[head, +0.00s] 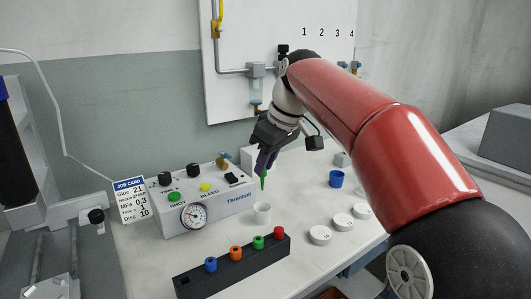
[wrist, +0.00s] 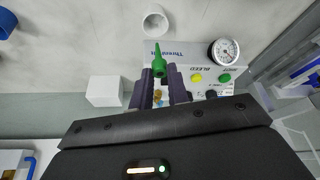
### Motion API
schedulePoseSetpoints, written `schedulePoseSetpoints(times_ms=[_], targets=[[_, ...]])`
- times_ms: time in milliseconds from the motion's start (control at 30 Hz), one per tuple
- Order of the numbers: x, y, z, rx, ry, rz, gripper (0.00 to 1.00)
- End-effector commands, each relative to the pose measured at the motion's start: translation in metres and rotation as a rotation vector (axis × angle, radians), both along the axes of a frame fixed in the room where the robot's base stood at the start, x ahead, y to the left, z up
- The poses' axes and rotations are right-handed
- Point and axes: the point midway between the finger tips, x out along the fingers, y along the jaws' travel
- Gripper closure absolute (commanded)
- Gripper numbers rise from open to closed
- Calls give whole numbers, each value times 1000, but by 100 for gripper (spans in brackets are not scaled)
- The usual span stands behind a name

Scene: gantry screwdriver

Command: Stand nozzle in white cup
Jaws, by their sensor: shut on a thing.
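A green tapered nozzle (head: 264,182) hangs tip down from my gripper (head: 264,164), which is shut on it. In the wrist view the nozzle (wrist: 159,64) sits between the two dark fingers of my gripper (wrist: 160,80). The white cup (head: 262,212) stands upright on the bench, just below the nozzle tip in the head view. In the wrist view the cup (wrist: 155,21) shows its open mouth, beyond the nozzle tip and apart from it.
The Threnholt control box (head: 205,200) with a gauge stands left of the cup. A black rack (head: 230,265) with coloured nozzles lies in front. A blue cup (head: 336,179) and several white discs (head: 320,235) are to the right. A white block (wrist: 103,91) is near my gripper.

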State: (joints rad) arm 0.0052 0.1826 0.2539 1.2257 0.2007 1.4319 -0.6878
Motion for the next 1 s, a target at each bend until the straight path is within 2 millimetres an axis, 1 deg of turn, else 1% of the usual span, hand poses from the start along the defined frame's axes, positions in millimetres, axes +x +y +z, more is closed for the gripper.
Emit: schedulePoseSetpoints(times_ms=[200, 600, 800, 1000], targets=[[-1, 0, -21, -1, 1, 0, 100], [-1, 0, -53, -1, 1, 0, 100], [0, 0, -65, -1, 0, 0, 100], [0, 0, -70, -1, -1, 0, 100]])
